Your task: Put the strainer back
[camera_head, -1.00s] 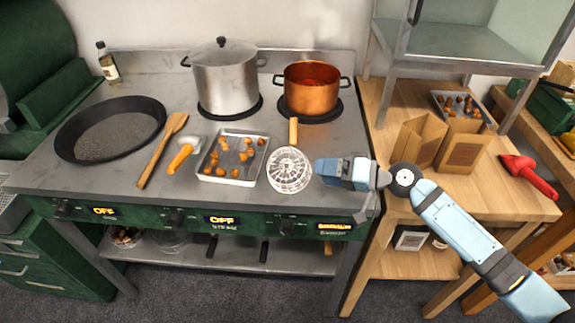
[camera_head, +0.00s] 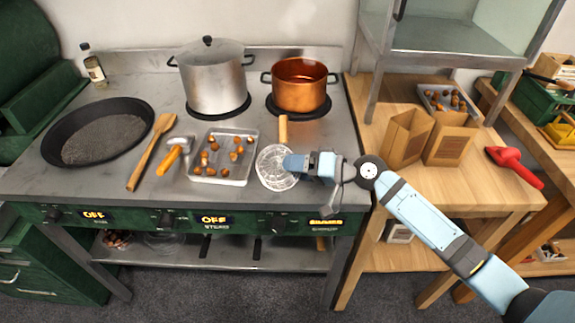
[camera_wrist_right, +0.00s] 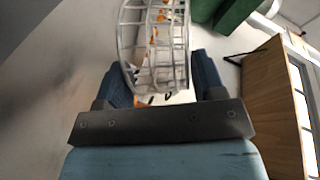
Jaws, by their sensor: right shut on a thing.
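The strainer (camera_head: 275,167) is a round wire basket with a light wooden handle (camera_head: 283,128) pointing toward the copper pot. It is at the stove's front, right of the chestnut tray. My right gripper (camera_head: 297,163) is at the basket's right side, shut on it. In the right wrist view, the wire basket (camera_wrist_right: 155,45) shows between the two dark blue fingers (camera_wrist_right: 165,85). I cannot tell whether the basket touches the stove top. My left gripper is not in view.
A metal tray of chestnuts (camera_head: 222,180) lies left of the strainer. The copper pot (camera_head: 299,88) and steel pot (camera_head: 213,80) stand behind. A spoon (camera_head: 150,152), pan (camera_head: 97,135) and orange-handled tool (camera_head: 174,157) are further left. Paper bags (camera_head: 447,140) stand on the wooden table.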

